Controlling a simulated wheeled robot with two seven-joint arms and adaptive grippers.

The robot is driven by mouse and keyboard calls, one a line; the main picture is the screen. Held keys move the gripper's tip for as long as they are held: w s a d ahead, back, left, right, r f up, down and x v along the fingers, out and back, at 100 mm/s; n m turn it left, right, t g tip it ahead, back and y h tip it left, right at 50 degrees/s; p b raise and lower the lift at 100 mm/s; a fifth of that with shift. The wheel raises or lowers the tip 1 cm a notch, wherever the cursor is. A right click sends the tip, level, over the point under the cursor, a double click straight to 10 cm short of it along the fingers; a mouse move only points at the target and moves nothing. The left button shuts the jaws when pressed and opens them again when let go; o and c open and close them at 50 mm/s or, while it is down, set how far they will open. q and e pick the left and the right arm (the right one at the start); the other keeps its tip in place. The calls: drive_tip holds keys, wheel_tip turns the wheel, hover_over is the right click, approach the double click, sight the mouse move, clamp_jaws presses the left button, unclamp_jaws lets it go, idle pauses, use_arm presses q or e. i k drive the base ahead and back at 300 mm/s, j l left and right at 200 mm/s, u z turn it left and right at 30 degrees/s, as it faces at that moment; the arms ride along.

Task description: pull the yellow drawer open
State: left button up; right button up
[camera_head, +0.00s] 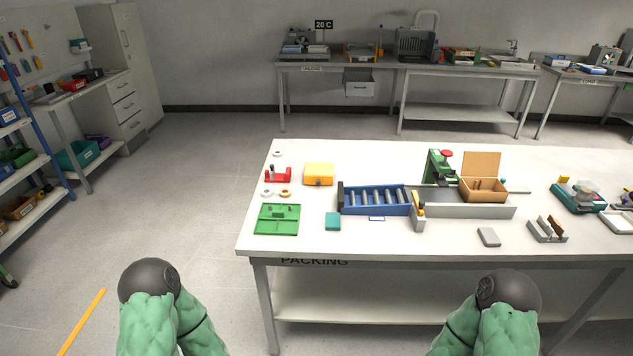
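A small yellow box (318,174), which looks like the yellow drawer unit, sits on the white packing table toward its back left. A small dark detail shows low on its near face, and no open gap shows in it. It is too small to tell more. Neither of my grippers is in view.
A green tray (278,219) and teal block (333,221) lie nearer. A blue roller conveyor (374,200) is to its right. The floor left of the table is mostly clear.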

sight(309, 179)
drive_tip(key=i+j+z, duration=0.1)
drive_tip(key=j, duration=0.35)
drive_tip(key=i+j+z, duration=0.1)
drive_tip(key=j, duration=0.35)
drive_tip(key=i+j+z, duration=0.1)
drive_tip(key=j, duration=0.4)
